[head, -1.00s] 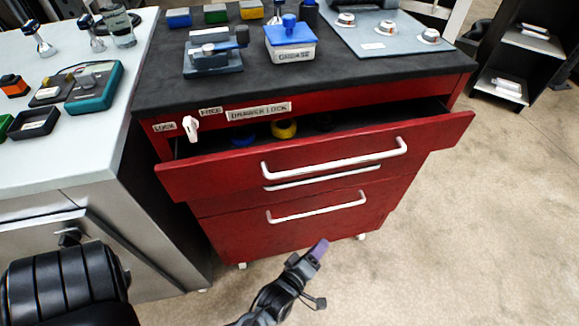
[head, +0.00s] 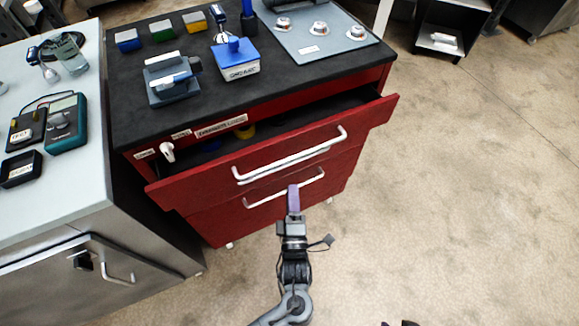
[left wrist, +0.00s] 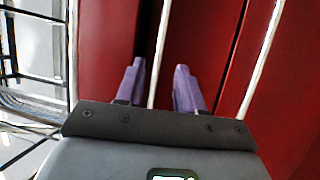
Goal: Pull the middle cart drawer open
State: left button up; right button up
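The red cart (head: 215,225) stands at centre in the head view. Its top drawer (head: 200,187) is pulled partly out. My left gripper (head: 293,187) is in front of the lower drawers, pointing at the cart. In the left wrist view its purple fingers (left wrist: 158,85) are apart, with a white handle bar (left wrist: 157,50) showing between them; I cannot tell whether they touch it.
A grey bench (head: 75,185) stands close on the left. The floor (head: 460,200) on the right is clear.

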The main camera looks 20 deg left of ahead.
pick_arm(q)
jog(key=b+x, duration=0.2)
jog(key=x, duration=0.6)
jog(key=shift+w, duration=0.15)
jog(key=shift+a, duration=0.15)
grip_shut()
